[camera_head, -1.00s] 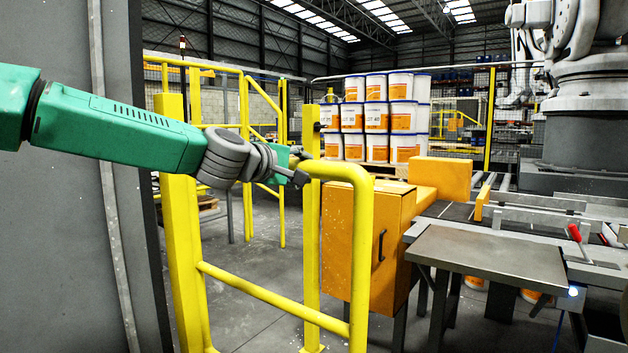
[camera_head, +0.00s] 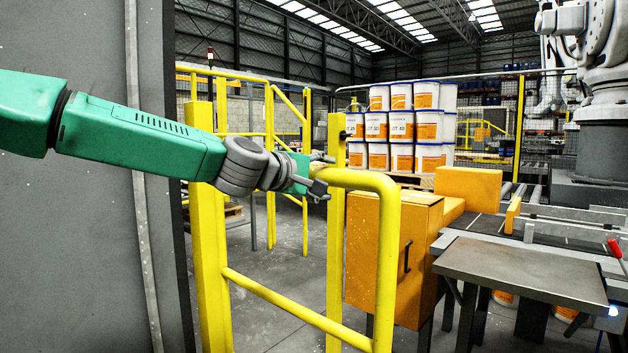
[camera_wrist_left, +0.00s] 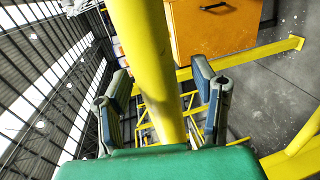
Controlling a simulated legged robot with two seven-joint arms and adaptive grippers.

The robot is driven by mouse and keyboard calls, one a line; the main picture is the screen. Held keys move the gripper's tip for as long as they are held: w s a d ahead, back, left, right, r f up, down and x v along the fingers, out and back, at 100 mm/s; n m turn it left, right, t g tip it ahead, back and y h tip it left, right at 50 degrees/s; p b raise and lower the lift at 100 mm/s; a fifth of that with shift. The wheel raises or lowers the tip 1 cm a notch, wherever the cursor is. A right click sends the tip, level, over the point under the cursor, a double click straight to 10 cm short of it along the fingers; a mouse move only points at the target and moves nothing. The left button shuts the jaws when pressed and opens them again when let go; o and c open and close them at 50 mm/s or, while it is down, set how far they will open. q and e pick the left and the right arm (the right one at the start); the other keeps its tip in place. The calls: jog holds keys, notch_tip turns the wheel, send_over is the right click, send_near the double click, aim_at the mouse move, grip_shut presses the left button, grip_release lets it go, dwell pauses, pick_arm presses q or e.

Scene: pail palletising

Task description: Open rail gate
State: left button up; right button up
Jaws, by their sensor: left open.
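The yellow rail gate (camera_head: 385,262) stands swung out toward me, its rounded free end away from the left post (camera_head: 207,235) and apart from the latch post (camera_head: 336,240). My left gripper (camera_head: 322,178) is at the gate's top rail in the head view. In the left wrist view the top rail (camera_wrist_left: 148,65) runs between the two spread fingers of the left gripper (camera_wrist_left: 163,105). The fingers are open around the rail; I cannot tell whether either touches it. My right gripper is not in view.
An orange cabinet (camera_head: 375,255) stands just right of the gate, with a grey metal table (camera_head: 525,270) beside it. A grey panel (camera_head: 75,230) closes off the left. Stacked white and orange pails (camera_head: 402,125) stand behind. Bare floor shows through the gateway.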

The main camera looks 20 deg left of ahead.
pick_arm(q)
jog(key=v, duration=1.1)
jog(key=shift+s+a, duration=0.2)
jog(key=s+d+f+m+g+y+p, duration=0.1)
jog(key=s+f+m+g+y, duration=0.2)
jog(key=f, duration=1.5)
jog(key=s+d+f+m+g+y+p, duration=0.1)
jog(key=s+f+m+g, duration=0.3)
jog(key=f, duration=1.4)
jog(key=s+a+f+m+g, duration=0.2)
jog(key=s+f, duration=0.4)
jog(key=s, duration=0.4)
jog(key=s+a+f+m+g+y+p, duration=0.1)
jog(key=s+a+f+m+g, duration=0.1)
jog(key=s+f, duration=0.4)
jog(key=s+a+f+m+g+y+p, duration=0.1)
jog(key=s+f, duration=0.5)
jog(key=s, duration=1)
jog(key=shift+a+f+m+g, duration=0.4)
jog(key=shift+a+m+g, duration=0.1)
jog(key=shift+m+g, duration=0.5)
